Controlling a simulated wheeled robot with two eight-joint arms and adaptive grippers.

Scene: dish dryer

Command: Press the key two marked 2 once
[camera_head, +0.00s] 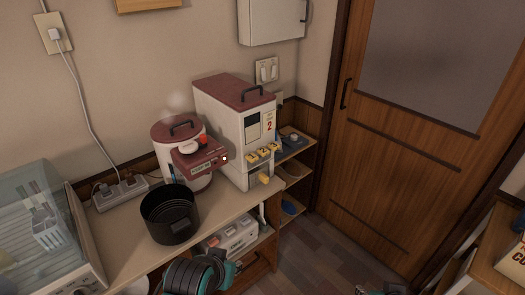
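A tall white dispenser (216,115) with a dark red lid stands on the counter against the back wall. Its front has a row of yellow keys (262,153), whose marks are too small to read surely; the middle one seems to be the key marked 2. A red 2 is printed on a label (269,126) above them. A yellow part (264,179) shows lower on its front. My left gripper (222,272) is low at the bottom centre, in front of the counter and apart from the keys. My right gripper (378,290) barely shows at the bottom edge, also well away. Finger openings are unclear.
A red-lidded white cooker (167,131), its red front panel jutting out, stands left of the dispenser. A black pot (170,222) is at the counter front. A dish dryer (28,190) is far left. Open floor (305,255) lies before the wooden door (430,140).

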